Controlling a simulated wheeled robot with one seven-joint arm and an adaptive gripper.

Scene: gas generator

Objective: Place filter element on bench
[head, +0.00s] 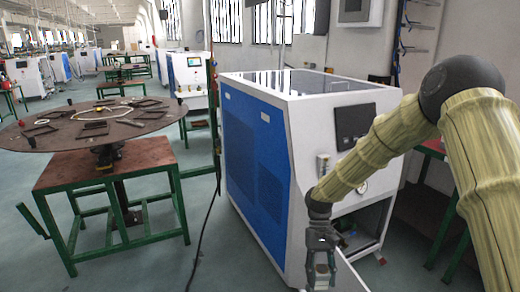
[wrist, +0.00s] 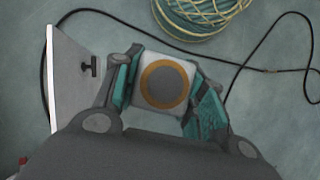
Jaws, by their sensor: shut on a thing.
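My gripper (head: 321,262) hangs in front of the white and blue gas generator cabinet, pointing down. It is shut on the filter element (wrist: 164,84), a pale block whose visible end has an orange-brown ring around a grey disc. In the wrist view the teal pads of my gripper (wrist: 165,95) press on its two sides. In the head view the filter element (head: 322,272) shows small between the fingers, above the floor. A bench (head: 150,155) with a reddish-brown top and green legs stands at the left, apart from my gripper.
The generator cabinet (head: 255,150) stands close behind my gripper, its lower front compartment open. A round brown table (head: 70,137) with several flat frames overhangs the bench's back. A dark cable (head: 205,225) runs along the floor between bench and cabinet. Floor there is otherwise clear.

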